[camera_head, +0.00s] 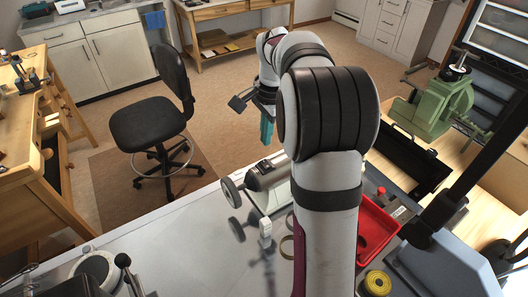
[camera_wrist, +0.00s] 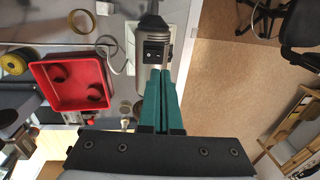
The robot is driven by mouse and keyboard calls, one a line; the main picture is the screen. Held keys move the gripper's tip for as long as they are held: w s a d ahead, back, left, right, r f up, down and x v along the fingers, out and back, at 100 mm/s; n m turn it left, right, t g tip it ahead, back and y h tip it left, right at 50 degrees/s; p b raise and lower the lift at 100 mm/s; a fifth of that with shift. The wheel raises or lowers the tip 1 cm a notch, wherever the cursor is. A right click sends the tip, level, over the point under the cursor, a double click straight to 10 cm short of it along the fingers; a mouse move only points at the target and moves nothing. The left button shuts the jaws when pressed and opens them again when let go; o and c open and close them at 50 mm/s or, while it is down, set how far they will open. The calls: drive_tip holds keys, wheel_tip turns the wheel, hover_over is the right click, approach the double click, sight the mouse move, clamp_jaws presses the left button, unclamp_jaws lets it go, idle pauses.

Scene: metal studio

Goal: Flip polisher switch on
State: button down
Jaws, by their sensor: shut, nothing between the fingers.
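The polisher (camera_head: 268,172) is a silver motor with a wheel at its left end, standing near the far edge of the grey bench in the head view. It also shows in the wrist view (camera_wrist: 151,75), with a black switch plate (camera_wrist: 154,51) on its body. My gripper (camera_head: 267,133) has teal fingers and is over the far side of the polisher. In the wrist view my gripper (camera_wrist: 160,72) is shut and empty, its tips just below the switch plate in the picture. I cannot tell whether they touch the body. My arm hides part of the bench.
A red tray (camera_wrist: 72,82) lies beside the polisher. A yellow roll (camera_head: 377,283) and a ring (camera_wrist: 81,20) are on the bench (camera_head: 180,247). A green machine (camera_head: 440,103) stands at the right. Open floor with a black chair (camera_head: 150,122) lies beyond the bench.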

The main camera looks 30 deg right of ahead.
sight(264, 161)
drive_tip(key=f, duration=0.4)
drive_tip(key=w+f, duration=0.1)
drive_tip(key=f, duration=0.2)
drive_tip(key=shift+f, duration=0.1)
